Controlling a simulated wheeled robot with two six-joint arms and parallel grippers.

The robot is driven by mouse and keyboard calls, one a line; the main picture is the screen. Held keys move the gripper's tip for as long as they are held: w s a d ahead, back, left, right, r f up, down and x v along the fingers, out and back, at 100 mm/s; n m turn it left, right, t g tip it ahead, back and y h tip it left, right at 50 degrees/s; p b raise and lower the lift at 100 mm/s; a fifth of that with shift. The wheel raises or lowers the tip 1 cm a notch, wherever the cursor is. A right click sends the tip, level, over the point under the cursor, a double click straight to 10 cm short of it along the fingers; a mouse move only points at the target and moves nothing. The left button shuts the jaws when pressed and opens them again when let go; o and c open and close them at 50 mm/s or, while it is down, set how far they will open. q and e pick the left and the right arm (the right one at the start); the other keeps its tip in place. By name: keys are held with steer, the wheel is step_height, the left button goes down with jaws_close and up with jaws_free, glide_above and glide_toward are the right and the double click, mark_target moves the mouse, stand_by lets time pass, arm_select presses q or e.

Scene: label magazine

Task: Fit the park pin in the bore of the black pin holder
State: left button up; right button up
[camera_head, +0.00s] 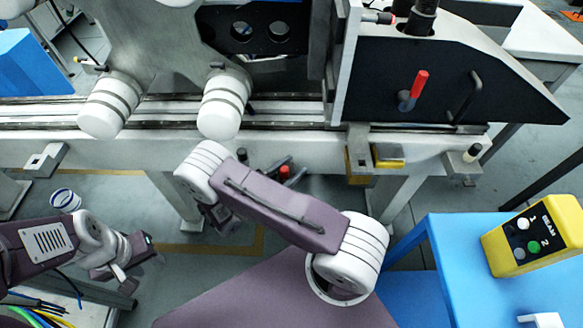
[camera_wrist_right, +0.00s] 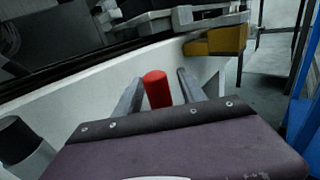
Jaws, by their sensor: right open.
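A red cylinder (camera_wrist_right: 157,90), which looks like the park pin, stands between the two grey fingers of my right gripper (camera_wrist_right: 160,92) in the wrist view. The fingers are apart, with a gap on each side of it. In the head view its red end (camera_head: 285,171) shows in front of the beam, beside my right gripper (camera_head: 287,170). Its lower part is hidden in the wrist view. I cannot tell for sure which part is the pin holder; a short black cylinder (camera_wrist_right: 18,140) stands at the left. My left gripper (camera_head: 128,265) is at the lower left, away from these; its fingers are unclear.
The long pale beam (camera_head: 290,148) runs behind my right gripper. A yellow block (camera_head: 388,155) sits on its front to the right. A black panel (camera_head: 440,75) carries a red-handled lever (camera_head: 418,85). A blue table (camera_head: 460,235) with a yellow button box (camera_head: 535,235) stands at right.

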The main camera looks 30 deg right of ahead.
steer(key=shift+a, duration=0.1)
steer(key=v, duration=0.9)
stand_by(0.4)
